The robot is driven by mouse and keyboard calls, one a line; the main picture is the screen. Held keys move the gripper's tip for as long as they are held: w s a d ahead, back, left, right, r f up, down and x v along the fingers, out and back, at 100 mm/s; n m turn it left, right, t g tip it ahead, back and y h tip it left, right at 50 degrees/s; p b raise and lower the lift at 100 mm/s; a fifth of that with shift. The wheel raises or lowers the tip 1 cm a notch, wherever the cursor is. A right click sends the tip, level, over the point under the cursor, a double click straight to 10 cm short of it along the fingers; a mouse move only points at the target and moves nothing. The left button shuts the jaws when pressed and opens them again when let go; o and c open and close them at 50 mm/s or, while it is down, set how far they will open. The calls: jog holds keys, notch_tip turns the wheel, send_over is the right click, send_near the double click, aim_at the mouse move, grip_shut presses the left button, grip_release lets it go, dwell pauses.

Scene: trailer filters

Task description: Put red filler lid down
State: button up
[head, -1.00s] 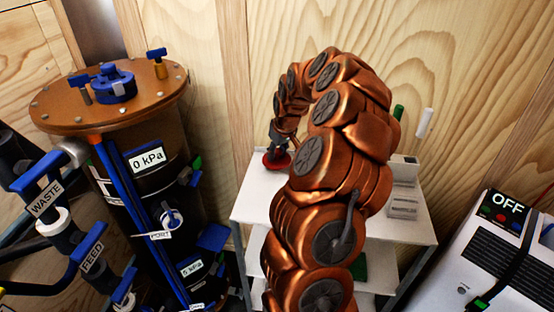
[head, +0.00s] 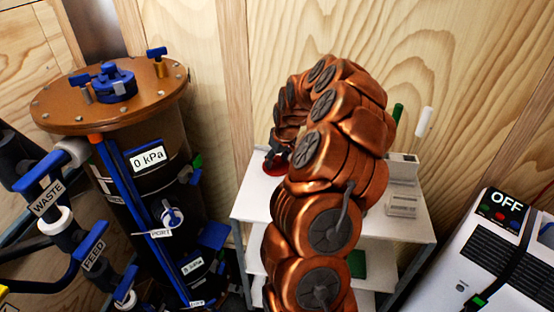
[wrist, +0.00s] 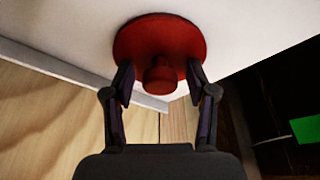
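The red filler lid (head: 274,169) is at the left end of the white shelf's top (head: 258,195), partly hidden by my arm. In the wrist view the round red lid (wrist: 140,42) appears flat against the white surface, with its knob (wrist: 160,78) facing my gripper. My gripper (wrist: 160,82) has one finger on each side of the knob, with a visible gap on both sides, so it looks open. In the head view my gripper (head: 275,152) is small and dark, just above the lid.
A tall dark filter vessel (head: 145,185) with a copper top and blue valves stands left of the shelf. A white box (head: 403,168) and a small block (head: 402,205) sit on the shelf's right side. A white machine marked OFF (head: 480,260) is at right. A wooden wall is behind.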

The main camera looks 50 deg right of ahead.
aim_at(283, 171)
jog(key=b+v, duration=0.2)
jog(key=v, duration=1)
jog(key=shift+r, duration=0.2)
jog(key=s+a+r+n+g+y, duration=0.1)
jog(key=s+a+r, duration=0.15)
jog(key=a, duration=1.05)
jog(key=s+a+r+n+g, duration=0.1)
jog(key=s+a+n, duration=0.15)
jog(key=a, duration=0.95)
jog(key=s+a+f+g, duration=0.1)
jog(key=s+a, duration=0.3)
jog(key=s, duration=0.3)
jog(key=s+a+f+m+g, duration=0.1)
jog(key=s+a+f, duration=0.1)
jog(key=s+a, duration=0.2)
jog(key=s+a+f+g, duration=0.1)
jog(key=s+a+f, duration=0.1)
jog(key=s, duration=0.8)
jog(key=shift+s+a, duration=0.35)
jog(key=shift+a, duration=0.55)
jog(key=shift+r+m, duration=0.1)
jog(key=shift+m, duration=0.15)
